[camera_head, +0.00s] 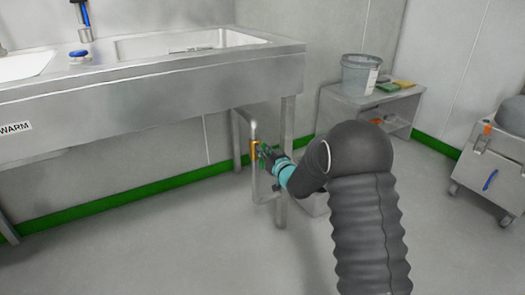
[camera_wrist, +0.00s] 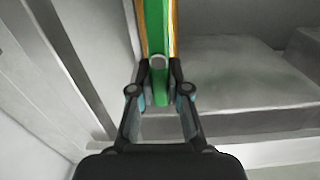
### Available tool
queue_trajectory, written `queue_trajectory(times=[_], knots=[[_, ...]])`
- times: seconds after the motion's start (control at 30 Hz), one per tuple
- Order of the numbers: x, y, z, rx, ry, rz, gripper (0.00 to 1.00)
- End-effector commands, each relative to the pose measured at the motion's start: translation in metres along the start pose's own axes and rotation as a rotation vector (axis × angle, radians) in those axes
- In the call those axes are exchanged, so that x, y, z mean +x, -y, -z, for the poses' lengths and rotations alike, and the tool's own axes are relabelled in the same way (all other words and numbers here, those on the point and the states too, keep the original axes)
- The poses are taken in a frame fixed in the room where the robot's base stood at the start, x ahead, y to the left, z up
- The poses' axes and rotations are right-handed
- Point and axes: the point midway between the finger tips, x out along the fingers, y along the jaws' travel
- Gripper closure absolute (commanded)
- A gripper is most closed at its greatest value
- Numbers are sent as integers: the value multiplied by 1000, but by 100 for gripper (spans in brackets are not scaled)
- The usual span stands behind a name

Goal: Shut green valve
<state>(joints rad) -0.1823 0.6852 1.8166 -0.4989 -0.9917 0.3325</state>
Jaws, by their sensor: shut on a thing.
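The green valve (camera_head: 262,149) sits on a brass fitting on a vertical pipe under the right end of the steel sink. In the wrist view its green handle (camera_wrist: 158,30) runs from the top edge down between my fingers, with the brass body along its sides. My gripper (camera_wrist: 160,85) is shut on the handle, one finger on each side. In the head view my gripper (camera_head: 268,155) reaches the valve from the right, and my arm hides part of the area behind it. The handle's exact angle to the pipe is hard to tell.
The steel sink (camera_head: 150,90) stands above, with its leg (camera_head: 288,125) close beside the valve. A low steel table (camera_head: 345,107) with a grey bucket (camera_head: 359,75) stands behind my arm. A wheeled cart (camera_head: 492,165) is at the right. The floor at the front left is clear.

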Motion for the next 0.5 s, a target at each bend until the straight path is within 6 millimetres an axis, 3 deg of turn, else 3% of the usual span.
queue_trajectory(times=[0.5], knots=[[0, -11, -2, 391, -2, 0, 100]])
